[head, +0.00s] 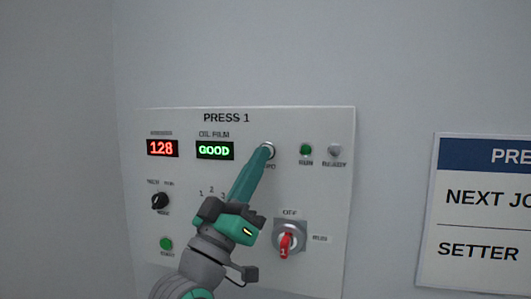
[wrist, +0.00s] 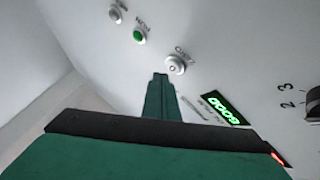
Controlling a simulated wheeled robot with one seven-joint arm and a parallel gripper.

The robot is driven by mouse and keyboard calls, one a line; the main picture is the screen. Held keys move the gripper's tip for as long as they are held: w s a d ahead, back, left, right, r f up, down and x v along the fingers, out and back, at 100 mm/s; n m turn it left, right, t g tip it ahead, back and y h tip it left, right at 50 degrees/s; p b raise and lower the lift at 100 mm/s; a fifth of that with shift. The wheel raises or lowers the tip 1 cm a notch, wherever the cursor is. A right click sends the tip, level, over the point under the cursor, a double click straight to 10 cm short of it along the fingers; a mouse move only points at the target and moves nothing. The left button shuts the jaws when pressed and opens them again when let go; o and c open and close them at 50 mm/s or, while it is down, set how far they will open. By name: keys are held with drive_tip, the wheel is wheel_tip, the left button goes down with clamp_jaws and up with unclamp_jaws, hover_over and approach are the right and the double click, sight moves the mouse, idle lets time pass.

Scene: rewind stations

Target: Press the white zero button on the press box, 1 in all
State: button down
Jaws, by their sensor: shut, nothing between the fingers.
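The press box (head: 330,190), a light panel headed PRESS 1, is on the wall in the head view. Its white zero button (head: 270,148) is round with a metal ring, partly covered by my fingertips. In the wrist view the zero button (wrist: 176,65) shows whole, just beyond and to the right of my fingertips. My gripper (head: 266,153) is shut and empty, its green fingers pointing at the button. In the wrist view my gripper (wrist: 160,78) ends close to the button; I cannot tell whether it touches. The red counter display (head: 162,148) reads 128.
A green RUN lamp (head: 306,149) and a grey READY lamp (head: 335,150) sit right of the button. A red key switch (head: 286,243), a black knob (head: 160,201) and a green button (head: 166,244) are lower. A sign (head: 485,215) hangs right.

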drive_tip(key=shift+w, duration=0.15)
drive_tip(key=shift+w, duration=0.45)
idle(0.5)
drive_tip(key=shift+w+d, duration=0.25)
drive_tip(key=shift+w, duration=0.05)
idle(0.6)
drive_tip(key=shift+s+a, duration=0.2)
drive_tip(key=shift+s, duration=0.5)
